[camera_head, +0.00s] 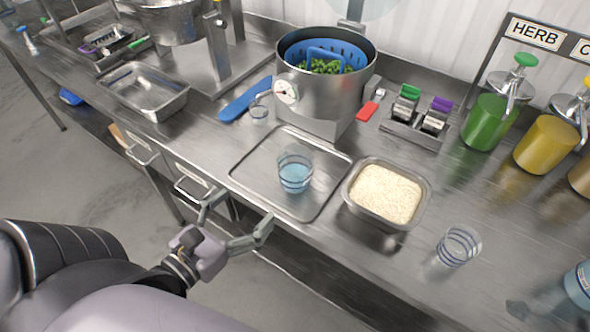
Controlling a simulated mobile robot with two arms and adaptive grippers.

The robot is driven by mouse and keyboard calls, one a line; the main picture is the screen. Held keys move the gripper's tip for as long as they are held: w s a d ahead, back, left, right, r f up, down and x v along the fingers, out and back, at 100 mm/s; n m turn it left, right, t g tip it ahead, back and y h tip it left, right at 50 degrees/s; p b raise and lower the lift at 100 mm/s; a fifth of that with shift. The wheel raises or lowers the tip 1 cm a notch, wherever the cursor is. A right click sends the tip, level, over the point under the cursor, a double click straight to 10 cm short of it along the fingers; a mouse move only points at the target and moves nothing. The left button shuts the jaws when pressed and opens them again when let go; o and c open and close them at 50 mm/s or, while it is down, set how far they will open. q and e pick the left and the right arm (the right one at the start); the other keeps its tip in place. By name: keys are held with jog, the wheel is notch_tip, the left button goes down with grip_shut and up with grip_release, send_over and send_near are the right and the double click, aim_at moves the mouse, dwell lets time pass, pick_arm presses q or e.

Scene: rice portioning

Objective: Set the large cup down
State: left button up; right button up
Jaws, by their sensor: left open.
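A clear cup with blue contents or a blue tint (295,172) stands upright on the steel tray (262,146). My right gripper is not in view.
A steel pan of rice (386,194) sits right of the tray. Behind stand a pot with a dial (318,98), a blue paddle (245,100), a red-handled tool (370,106) and sauce dispensers (488,122). An empty steel pan (143,88) is at left.

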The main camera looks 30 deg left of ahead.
aim_at(284, 171)
pick_arm(q)
jog(key=w+p, duration=0.1)
jog(key=w, duration=0.3)
jog(key=w+f+p, duration=0.1)
jog(key=w, duration=0.3)
jog(key=w+d+p, duration=0.1)
jog(key=w+p, duration=0.1)
jog(key=w, duration=0.2)
jog(key=shift+f, duration=0.35)
jog(key=shift+w+r, duration=0.1)
jog(key=shift+w, duration=0.1)
jog(key=w, duration=0.1)
jog(key=w+p, duration=0.2)
jog(key=w, duration=0.1)
jog(key=shift+d, duration=0.35)
jog(key=shift+w, duration=0.35)
jog(key=c, duration=1.3)
jog(key=shift+c, duration=0.7)
